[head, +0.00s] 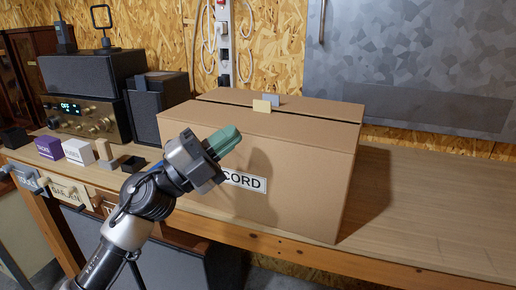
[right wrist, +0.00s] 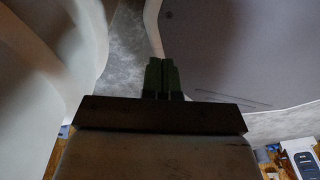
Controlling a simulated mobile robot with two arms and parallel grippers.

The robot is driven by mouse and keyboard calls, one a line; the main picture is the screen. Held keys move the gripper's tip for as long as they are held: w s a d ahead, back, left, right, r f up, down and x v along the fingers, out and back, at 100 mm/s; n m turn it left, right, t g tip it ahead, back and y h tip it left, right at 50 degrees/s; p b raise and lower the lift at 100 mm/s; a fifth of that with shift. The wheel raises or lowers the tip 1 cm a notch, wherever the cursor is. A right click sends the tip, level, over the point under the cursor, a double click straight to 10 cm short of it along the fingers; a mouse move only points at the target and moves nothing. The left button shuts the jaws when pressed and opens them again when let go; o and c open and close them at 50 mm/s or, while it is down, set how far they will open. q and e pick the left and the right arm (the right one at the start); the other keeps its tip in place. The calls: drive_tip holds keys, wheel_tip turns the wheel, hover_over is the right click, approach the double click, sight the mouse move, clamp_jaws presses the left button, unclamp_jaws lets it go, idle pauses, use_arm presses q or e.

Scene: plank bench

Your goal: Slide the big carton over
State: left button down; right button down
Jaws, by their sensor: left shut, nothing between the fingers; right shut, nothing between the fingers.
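The big carton (head: 300,165) is a closed brown cardboard box with a white label, of which "CORD" can be read. It stands on the plank bench (head: 440,225), near its front edge. My left gripper (head: 228,138) is shut and empty, with green fingers, in front of the carton's left front face. It hides part of that face and of the label. I cannot tell whether it touches the carton. My right gripper (right wrist: 161,75) shows in the right wrist view, its green fingers together and empty. The carton is not recognisable there.
Left of the carton stand a dark speaker (head: 158,100), an amplifier (head: 88,116) and several small boxes, including a purple one (head: 50,147). The bench right of the carton is clear. A metal panel (head: 420,60) stands behind.

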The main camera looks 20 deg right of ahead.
use_arm(q)
drive_tip(key=s+d+r+m+g+y+b, duration=0.25)
drive_tip(key=s+d+m+g+y, duration=0.2)
drive_tip(key=s+m+y, duration=0.65)
drive_tip(key=w+a+r+n+t+y+b, duration=0.1)
drive_tip(key=w+a+r+t+y, duration=0.3)
drive_tip(key=t+y, duration=0.35)
drive_tip(key=p, duration=0.2)
approach(263, 142)
drive_tip(key=x, duration=0.5)
drive_tip(key=shift+s+a+f, duration=0.15)
drive_tip(key=shift+a+f, duration=0.05)
drive_tip(key=shift+f, duration=0.25)
drive_tip(key=shift+w+d+f+p, duration=0.1)
drive_tip(key=shift+w+d+p, duration=0.25)
drive_tip(key=shift+w, duration=0.2)
